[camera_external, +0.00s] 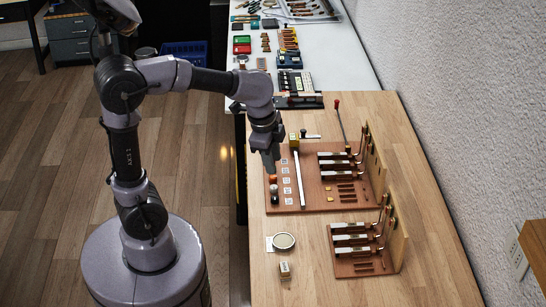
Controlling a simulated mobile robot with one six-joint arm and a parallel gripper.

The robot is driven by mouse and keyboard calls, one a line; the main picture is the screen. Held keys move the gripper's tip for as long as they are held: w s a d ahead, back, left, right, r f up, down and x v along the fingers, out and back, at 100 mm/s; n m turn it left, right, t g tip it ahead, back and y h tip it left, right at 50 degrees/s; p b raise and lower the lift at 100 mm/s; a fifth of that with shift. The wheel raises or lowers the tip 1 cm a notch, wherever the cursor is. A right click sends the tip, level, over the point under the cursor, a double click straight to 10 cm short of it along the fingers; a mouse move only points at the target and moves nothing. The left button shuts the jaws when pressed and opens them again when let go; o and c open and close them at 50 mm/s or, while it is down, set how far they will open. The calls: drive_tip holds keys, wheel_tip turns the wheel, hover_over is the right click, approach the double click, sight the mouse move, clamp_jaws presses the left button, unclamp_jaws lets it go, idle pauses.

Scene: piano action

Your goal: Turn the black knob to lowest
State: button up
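My gripper (270,168) points down over the left edge of the reddish-brown board (314,206) on the wooden bench. Directly below its fingertips is a small orange-topped piece, with a small dark and silver knob-like piece (275,192) just in front of it. This may be the black knob, but it is too small to be sure, and its setting cannot be read. I cannot tell whether the fingers touch either piece, or whether they are open or shut.
Key-and-hammer models (340,165) fill the board's right side, and a second model (355,240) sits nearer. A round tin (284,241) and small block (285,270) lie in front. The front bench is mostly clear.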

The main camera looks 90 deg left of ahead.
drive_tip(key=w+a+f+g, duration=0.1)
drive_tip(key=w+a+f, duration=0.15)
drive_tip(key=a, duration=0.45)
drive_tip(key=h+p, duration=0.1)
drive_tip(key=h, duration=0.1)
hover_over(275, 197)
wheel_tip(275, 197, down, 6)
drive_tip(key=shift+g, duration=0.4)
wheel_tip(275, 197, down, 17)
drive_tip(key=b, duration=0.6)
drive_tip(key=shift+r, duration=0.15)
clamp_jaws()
